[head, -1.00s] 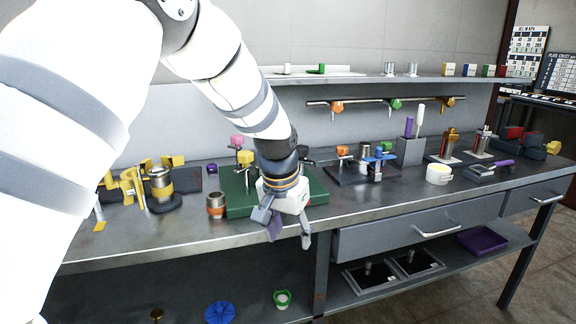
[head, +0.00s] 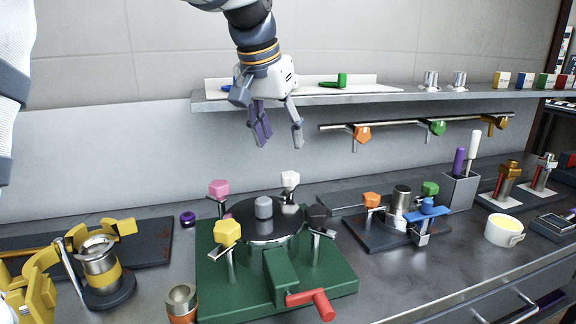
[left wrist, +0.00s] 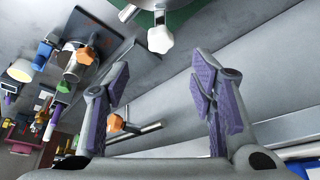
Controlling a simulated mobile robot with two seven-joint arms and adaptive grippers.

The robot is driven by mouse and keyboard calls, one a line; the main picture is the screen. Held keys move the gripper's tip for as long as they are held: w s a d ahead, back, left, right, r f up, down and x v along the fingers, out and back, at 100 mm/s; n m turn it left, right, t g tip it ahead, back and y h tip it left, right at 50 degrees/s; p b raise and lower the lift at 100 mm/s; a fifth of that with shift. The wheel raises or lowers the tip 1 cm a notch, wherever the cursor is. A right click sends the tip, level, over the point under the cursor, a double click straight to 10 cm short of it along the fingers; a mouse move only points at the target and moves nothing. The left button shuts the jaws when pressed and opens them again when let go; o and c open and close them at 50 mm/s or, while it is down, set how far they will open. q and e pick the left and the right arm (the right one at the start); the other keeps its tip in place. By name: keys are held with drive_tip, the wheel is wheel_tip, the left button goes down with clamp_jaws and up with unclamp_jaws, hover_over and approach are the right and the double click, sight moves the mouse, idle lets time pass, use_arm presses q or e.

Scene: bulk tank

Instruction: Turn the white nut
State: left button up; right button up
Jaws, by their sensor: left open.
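The white nut (head: 290,179) is a knob on top of a post at the back of the round dark plate, on a green base (head: 341,277). It also shows in the left wrist view (left wrist: 160,39), at the top middle, beyond the fingertips. My left gripper (head: 279,140) is open and empty, pointing down in the air above the white nut, clearly apart from it. In the left wrist view its purple-padded fingers (left wrist: 162,85) are spread with nothing between them. My right gripper is not in view.
A pink knob (head: 219,188), a yellow knob (head: 228,233) and a dark knob (head: 317,215) stand around the same plate. A red handle (head: 312,301) sticks out in front. The wall shelf (head: 300,97) is close behind my gripper. A rail with an orange knob (head: 361,133) is to its right.

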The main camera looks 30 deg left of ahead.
sight(290, 174)
use_arm(q)
drive_tip(key=x, duration=1)
drive_tip(key=shift+c, duration=0.3)
drive_tip(key=c, duration=1.1)
